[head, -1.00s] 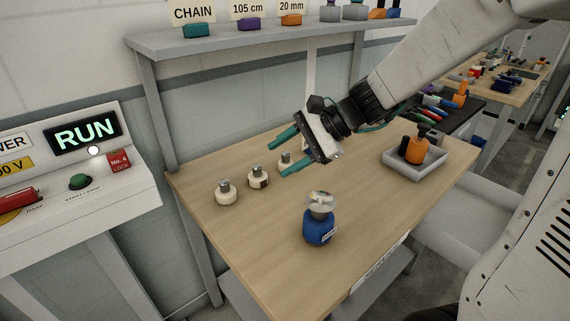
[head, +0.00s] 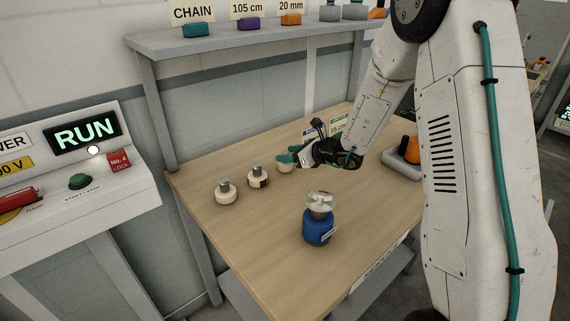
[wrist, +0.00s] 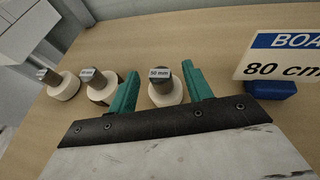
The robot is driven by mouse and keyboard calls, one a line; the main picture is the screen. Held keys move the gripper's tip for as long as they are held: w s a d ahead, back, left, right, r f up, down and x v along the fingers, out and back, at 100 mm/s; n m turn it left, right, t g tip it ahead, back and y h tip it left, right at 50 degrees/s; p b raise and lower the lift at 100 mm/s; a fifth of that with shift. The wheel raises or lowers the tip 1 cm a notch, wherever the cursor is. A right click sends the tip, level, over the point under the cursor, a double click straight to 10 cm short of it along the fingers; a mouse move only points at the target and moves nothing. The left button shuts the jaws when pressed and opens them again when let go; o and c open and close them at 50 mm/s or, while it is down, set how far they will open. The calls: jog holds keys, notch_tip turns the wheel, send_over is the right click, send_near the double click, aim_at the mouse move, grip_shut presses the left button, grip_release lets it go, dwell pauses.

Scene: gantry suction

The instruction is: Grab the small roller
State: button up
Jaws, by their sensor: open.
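Three pale rollers with grey square-topped posts stand in a row on the wooden table: a left one (head: 226,197), a middle one (head: 258,179) and a right one (head: 286,168). In the wrist view the left (wrist: 63,87), middle (wrist: 101,92) and right (wrist: 166,92) rollers show labels; the right one seems to read 50 mm, the others are too small to read. My gripper (head: 287,156) is low at the right roller. Its open teal fingers (wrist: 160,72) lie either side of that roller in the wrist view, with visible gaps.
A blue-based object (head: 318,230) with a pale top stands at the front of the table (head: 270,265). A sign reading 80 cm, on a blue block (wrist: 272,90), is right of my fingers. A grey tray (head: 402,168) with an orange object is farther right.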

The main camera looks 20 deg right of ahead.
aim_at(287, 153)
jog(key=x, duration=0.4)
jog(key=shift+s+f, duration=0.1)
grip_shut()
